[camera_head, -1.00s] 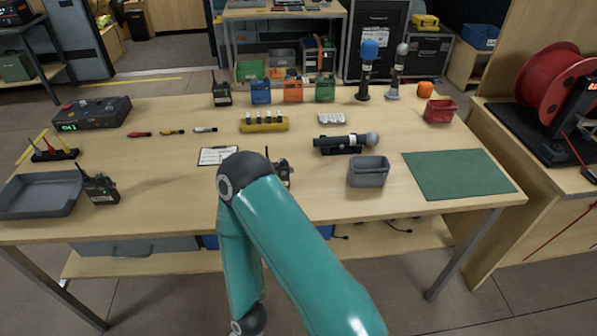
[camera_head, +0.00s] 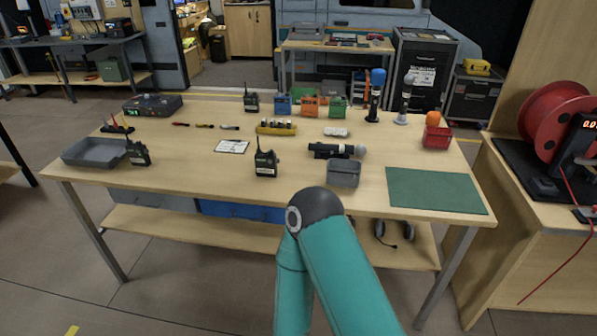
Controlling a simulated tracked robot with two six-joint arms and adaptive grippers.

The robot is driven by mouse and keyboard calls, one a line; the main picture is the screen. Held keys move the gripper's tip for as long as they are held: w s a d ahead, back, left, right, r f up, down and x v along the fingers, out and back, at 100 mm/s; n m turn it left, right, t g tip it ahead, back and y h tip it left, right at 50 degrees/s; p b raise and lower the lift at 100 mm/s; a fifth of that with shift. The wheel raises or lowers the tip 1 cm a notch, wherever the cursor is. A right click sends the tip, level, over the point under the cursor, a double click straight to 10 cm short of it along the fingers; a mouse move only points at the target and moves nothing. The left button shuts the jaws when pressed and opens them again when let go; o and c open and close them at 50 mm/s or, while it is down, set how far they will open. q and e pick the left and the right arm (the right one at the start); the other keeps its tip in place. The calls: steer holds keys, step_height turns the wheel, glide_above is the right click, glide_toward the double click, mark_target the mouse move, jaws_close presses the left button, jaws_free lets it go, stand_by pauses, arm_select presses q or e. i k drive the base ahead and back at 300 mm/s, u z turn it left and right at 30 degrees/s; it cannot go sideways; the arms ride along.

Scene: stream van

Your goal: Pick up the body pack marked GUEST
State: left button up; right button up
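Three dark body packs with antennas stand on the wooden table (camera_head: 200,180). One body pack (camera_head: 265,162) is at the front middle. Another body pack (camera_head: 138,153) is at the left beside the grey tray (camera_head: 75,160). A third body pack (camera_head: 252,102) is at the back, left of the blue box. Their markings are too small to read, so I cannot tell which says GUEST. Neither gripper shows in the view.
A grey bin (camera_head: 343,173) and a lying microphone (camera_head: 330,151) are right of the front middle pack. A clipboard (camera_head: 232,146) lies to its left. A green mat (camera_head: 435,190) lies bare at the right. Upright microphones (camera_head: 375,97) and a red bin (camera_head: 436,138) stand behind.

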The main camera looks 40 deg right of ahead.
mark_target(263, 169)
steer(key=z, duration=0.9)
steer(key=k, duration=0.1)
steer(key=u, duration=0.3)
steer(key=i, duration=1)
steer(key=z, duration=0.05)
